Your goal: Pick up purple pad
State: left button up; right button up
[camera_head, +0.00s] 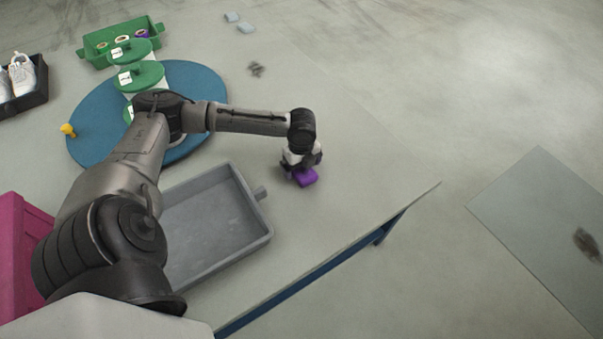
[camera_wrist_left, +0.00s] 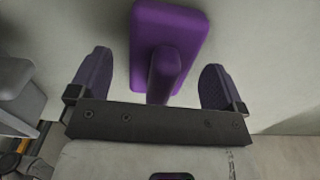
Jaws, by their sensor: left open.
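The purple pad (camera_head: 305,177) lies on the table beside the grey tray, towards the table's right edge. In the left wrist view the purple pad (camera_wrist_left: 170,45) is a flat block with a raised handle pointing at my gripper. My left gripper (camera_head: 300,160) is directly over the pad in the head view, and hides part of it. In the left wrist view my left gripper (camera_wrist_left: 156,85) is open, with one finger on each side of the handle and a visible gap on both sides. My right gripper is not in view.
A grey tray (camera_head: 268,232) stands left of the pad, with a small grey piece (camera_head: 260,193) at its edge. A blue round turntable (camera_head: 88,110) bears green round pieces. A green bin (camera_head: 92,57) and black shoe tray (camera_head: 38,92) stand at the back. The table's edge is near.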

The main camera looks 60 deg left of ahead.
pick_arm(q)
jog(key=shift+f, duration=0.25)
jog(key=shift+c, duration=1.4)
jog(key=c, duration=0.7)
jog(key=shift+c, duration=0.2)
jog(key=shift+r+p, duration=0.45)
jog(key=shift+r, duration=0.1)
notch_tip(320, 180, up, 4)
jog(key=p, duration=0.2)
jog(key=shift+f+p, duration=0.15)
jog(key=shift+p, duration=0.15)
jog(key=w+d+r+p, duration=0.4)
jog(key=w+d+r, duration=0.2)
jog(key=d, duration=0.3)
jog(key=shift+w+r+p, duration=0.15)
jog(key=shift+w+p, duration=0.25)
jog(key=shift+w, duration=0.3)
